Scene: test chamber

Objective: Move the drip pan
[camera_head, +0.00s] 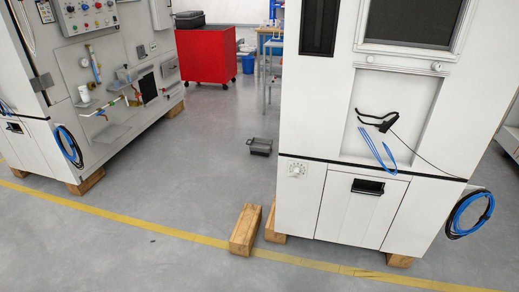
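A small dark grey tray (260,147), which looks like the drip pan, lies on the grey floor in the head view. It sits just left of the large white cabinet on the right, well back from the yellow line. It is small and far away, so its contents cannot be told. Neither of my grippers is in view.
A white cabinet (314,118) stands at right on wooden blocks, with a loose wooden block (245,230) beside it. A white test bench (128,125) stands at left. A red cart (207,56) and blue bin (248,64) are behind. The floor between (190,165) is clear.

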